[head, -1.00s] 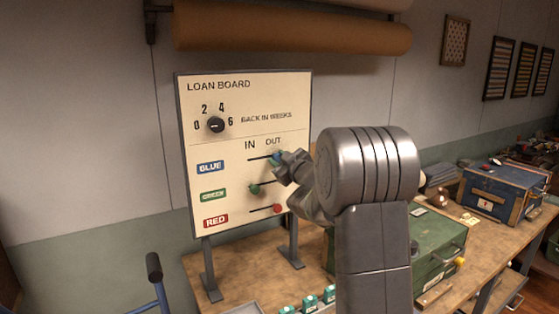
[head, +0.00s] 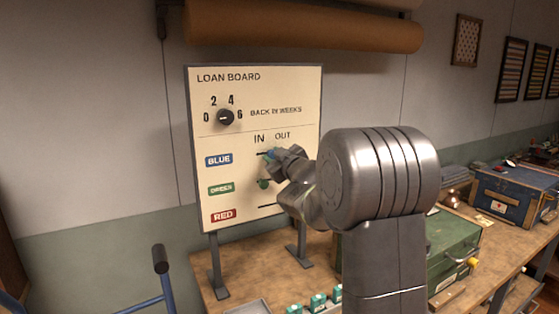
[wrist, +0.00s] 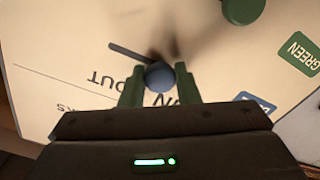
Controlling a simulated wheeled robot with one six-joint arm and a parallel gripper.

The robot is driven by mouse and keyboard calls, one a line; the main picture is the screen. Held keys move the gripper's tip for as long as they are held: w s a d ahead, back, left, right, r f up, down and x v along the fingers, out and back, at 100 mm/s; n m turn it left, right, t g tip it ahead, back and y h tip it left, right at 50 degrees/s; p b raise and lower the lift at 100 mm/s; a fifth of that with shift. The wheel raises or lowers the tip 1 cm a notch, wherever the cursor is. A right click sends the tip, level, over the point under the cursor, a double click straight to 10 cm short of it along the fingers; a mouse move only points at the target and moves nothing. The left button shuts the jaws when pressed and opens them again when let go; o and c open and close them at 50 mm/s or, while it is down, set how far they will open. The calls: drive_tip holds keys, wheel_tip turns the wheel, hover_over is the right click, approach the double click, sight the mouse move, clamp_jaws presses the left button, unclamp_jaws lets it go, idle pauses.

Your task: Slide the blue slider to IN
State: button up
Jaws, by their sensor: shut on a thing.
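The loan board (head: 225,178) stands upright on the bench, with IN and OUT printed above its slots. The blue slider (wrist: 159,76) is a round blue knob, between the two fingers of my gripper (wrist: 159,84) in the wrist view. The gripper is shut on it. In the wrist view the bare slot runs from the knob toward the OUT side. In the head view my gripper (head: 273,155) mostly covers the knob, and a short bit of slot shows on the IN side. The blue label (head: 218,160) is to the left.
The green slider (head: 264,184) sits just below, close to my gripper; it also shows in the wrist view (wrist: 243,8). The red slider is hidden behind my arm. A dial (head: 225,117) is higher up. A green case (head: 453,240) stands on the bench to the right.

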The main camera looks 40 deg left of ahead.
sight(260, 154)
drive_tip(key=shift+s+a+b, duration=0.35)
drive_tip(key=shift+s+b, duration=0.2)
drive_tip(key=shift+s, duration=0.15)
drive_tip(key=shift+s+a+b, duration=0.35)
drive_tip(key=shift+s+b, duration=0.2)
drive_tip(key=shift+s, duration=0.1)
drive_tip(key=o, duration=0.9)
drive_tip(key=shift+w, duration=0.1)
drive_tip(key=shift+v, duration=4.55)
drive_tip(key=shift+a, duration=0.1)
drive_tip(key=shift+x, duration=4.15)
